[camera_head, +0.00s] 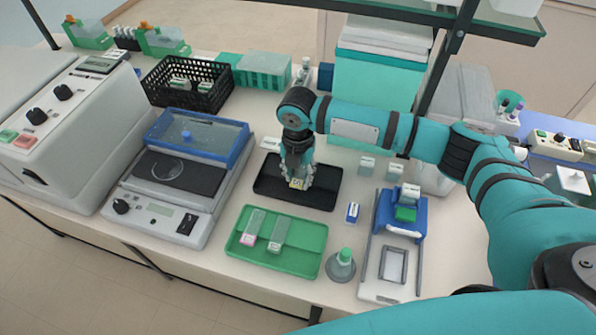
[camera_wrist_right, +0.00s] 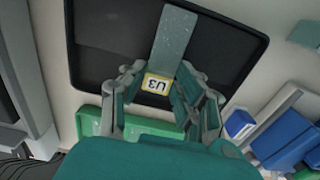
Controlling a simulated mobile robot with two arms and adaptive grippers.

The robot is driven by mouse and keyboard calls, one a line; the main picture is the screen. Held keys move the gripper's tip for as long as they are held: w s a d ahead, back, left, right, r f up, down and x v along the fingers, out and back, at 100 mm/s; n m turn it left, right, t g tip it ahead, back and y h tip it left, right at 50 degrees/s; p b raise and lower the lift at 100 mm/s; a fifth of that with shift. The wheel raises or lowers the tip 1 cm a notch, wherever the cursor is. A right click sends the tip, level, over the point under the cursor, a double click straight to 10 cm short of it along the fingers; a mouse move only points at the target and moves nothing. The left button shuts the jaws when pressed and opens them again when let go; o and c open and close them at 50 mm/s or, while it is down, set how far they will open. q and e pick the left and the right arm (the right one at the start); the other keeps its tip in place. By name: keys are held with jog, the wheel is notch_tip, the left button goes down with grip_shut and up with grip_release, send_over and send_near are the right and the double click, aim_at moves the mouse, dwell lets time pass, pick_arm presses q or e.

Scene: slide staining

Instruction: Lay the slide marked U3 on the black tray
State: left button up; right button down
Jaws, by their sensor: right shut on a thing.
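The black tray (camera_head: 268,183) lies on the bench in the middle of the head view, and it fills the upper part of the right wrist view (camera_wrist_right: 105,60). My right gripper (camera_head: 297,180) is over the tray, pointing down. It is shut on the slide marked U3 (camera_head: 298,184), at its yellow label end. In the right wrist view the slide (camera_wrist_right: 172,45) extends from the fingers over the tray, its label upside down. I cannot tell whether the slide touches the tray floor. My left gripper is not in view.
A green tray (camera_head: 305,262) with two slides is in front of the black tray. A scale-like device (camera_head: 180,180) stands to the left.

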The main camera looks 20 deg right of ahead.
jog(key=shift+f, duration=0.3)
dwell(0.6)
jog(key=c, duration=0.9)
grip_release()
notch_tip(320, 180, up, 12)
